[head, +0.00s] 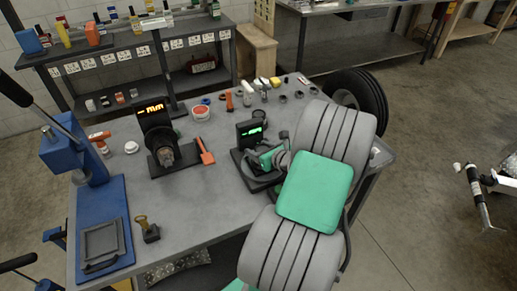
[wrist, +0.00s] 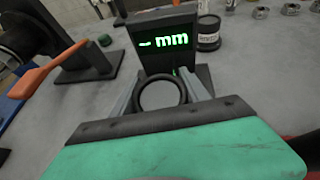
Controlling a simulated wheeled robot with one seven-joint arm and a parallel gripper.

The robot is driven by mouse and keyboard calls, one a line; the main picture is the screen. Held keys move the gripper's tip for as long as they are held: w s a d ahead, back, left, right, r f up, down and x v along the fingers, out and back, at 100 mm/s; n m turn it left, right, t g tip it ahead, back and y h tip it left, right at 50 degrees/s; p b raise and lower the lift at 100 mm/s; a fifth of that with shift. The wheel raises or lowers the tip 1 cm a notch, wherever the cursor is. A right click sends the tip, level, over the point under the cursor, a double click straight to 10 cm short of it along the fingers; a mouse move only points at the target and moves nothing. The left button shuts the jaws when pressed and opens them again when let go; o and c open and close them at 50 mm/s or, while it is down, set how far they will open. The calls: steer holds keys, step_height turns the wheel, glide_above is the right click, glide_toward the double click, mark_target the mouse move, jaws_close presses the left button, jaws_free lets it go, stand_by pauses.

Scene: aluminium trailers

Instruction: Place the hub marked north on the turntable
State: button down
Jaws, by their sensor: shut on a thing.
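My gripper (head: 268,158) is low over the right part of the workbench, in front of a black stand with a green-lit display (head: 250,128). In the wrist view my gripper (wrist: 161,92) is shut on a dark ring-shaped part (wrist: 162,109), held between grey fingers. No north mark is readable on it. The green "mm" display (wrist: 165,41) stands just beyond the ring. A flat base lies under my gripper, mostly hidden; I cannot tell whether the ring touches it or whether it is the turntable.
A second black stand with an orange display (head: 152,108) and an orange-handled tool (head: 205,152) are to the left. A blue press (head: 75,150) stands at the bench's left end. Several small rings and a labelled dark canister (wrist: 208,32) are behind.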

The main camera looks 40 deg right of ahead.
steer(key=shift+f, duration=0.1)
steer(key=c, duration=0.6)
jaws_free()
steer(key=shift+o, duration=0.2)
